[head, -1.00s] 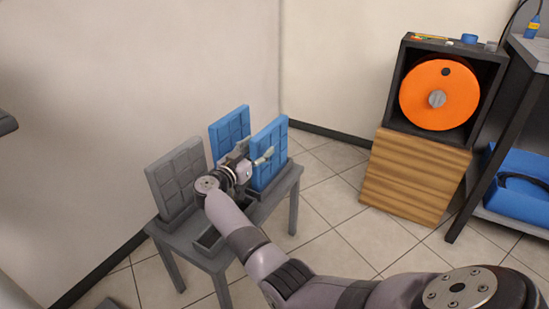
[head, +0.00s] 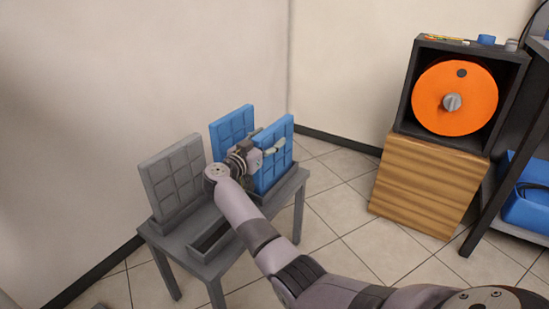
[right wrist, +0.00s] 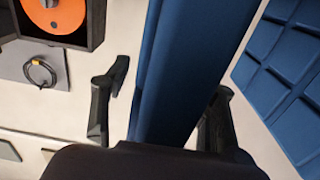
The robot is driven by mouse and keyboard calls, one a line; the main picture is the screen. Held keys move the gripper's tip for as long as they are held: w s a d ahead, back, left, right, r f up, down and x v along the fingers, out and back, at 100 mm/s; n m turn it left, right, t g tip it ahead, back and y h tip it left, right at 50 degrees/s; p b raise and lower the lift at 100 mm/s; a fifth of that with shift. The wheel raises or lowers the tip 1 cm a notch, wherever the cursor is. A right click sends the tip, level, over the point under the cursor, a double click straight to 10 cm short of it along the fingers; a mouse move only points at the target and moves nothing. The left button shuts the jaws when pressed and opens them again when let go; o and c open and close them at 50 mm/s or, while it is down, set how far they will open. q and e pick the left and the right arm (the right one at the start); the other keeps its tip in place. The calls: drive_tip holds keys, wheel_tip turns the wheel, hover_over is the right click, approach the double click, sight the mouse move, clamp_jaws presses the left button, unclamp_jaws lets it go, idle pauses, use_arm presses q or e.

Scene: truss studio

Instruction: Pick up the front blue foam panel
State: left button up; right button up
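The front blue foam panel (head: 284,165) stands upright at the right end of a grey table (head: 181,241). My right gripper (head: 270,150) is at its upper part. In the right wrist view the blue panel (right wrist: 185,70) runs between the two fingers of my right gripper (right wrist: 163,110). The left finger stands apart from it with a visible gap; the right finger is close to its other side, and contact there cannot be told. A second blue panel (head: 231,128) stands behind, and also shows in the right wrist view (right wrist: 285,75). My left gripper is not in view.
A grey panel (head: 174,178) stands at the table's left, with an empty grey tray slot (head: 212,236) in front. Walls are close behind and left. A wooden block (head: 428,185) bearing a dark box with an orange disc (head: 455,101) stands right, across open tiled floor.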

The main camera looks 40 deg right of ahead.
clamp_jaws()
idle(0.5)
